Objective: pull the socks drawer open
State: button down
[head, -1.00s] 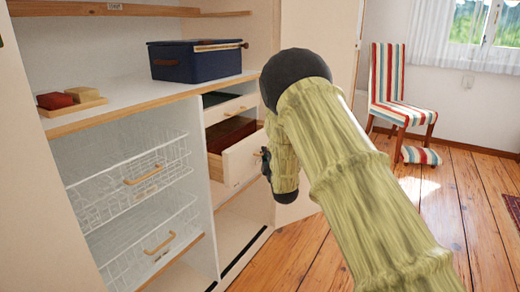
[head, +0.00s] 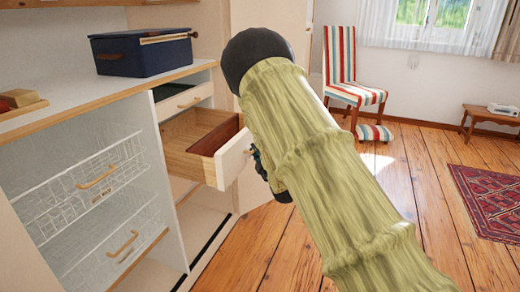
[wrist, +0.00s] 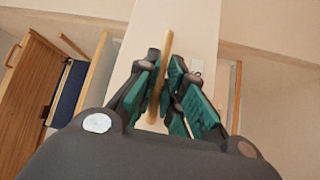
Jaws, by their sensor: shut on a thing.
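A drawer (head: 180,150) with a wooden box and a white front (head: 233,155) stands well out of the wardrobe, below another drawer. Something dark reddish-brown lies inside it. I cannot read a label that names it as the socks drawer. My gripper (head: 259,163) is at the outer face of this front, mostly hidden behind my arm in the head view. In the wrist view my gripper (wrist: 163,92) is shut on the drawer's wooden bar handle (wrist: 165,55), with teal finger pads on both sides of it.
The upper drawer (head: 184,104) is slightly out. Wire baskets (head: 78,195) are on the left. A dark blue box (head: 140,55) sits on the shelf above. A striped chair (head: 342,60) and a patterned rug (head: 490,200) stand off to the right. The wooden floor between is clear.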

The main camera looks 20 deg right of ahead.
jog(key=shift+s+f, duration=0.1)
dwell(0.3)
jog(key=c, duration=1.5)
grip_release()
jog(key=shift+d, duration=0.1)
jog(key=s, duration=0.4)
jog(key=s+f, duration=0.1)
jog(key=s, duration=0.7)
jog(key=shift+d+f, duration=0.15)
jog(key=shift+f, duration=0.1)
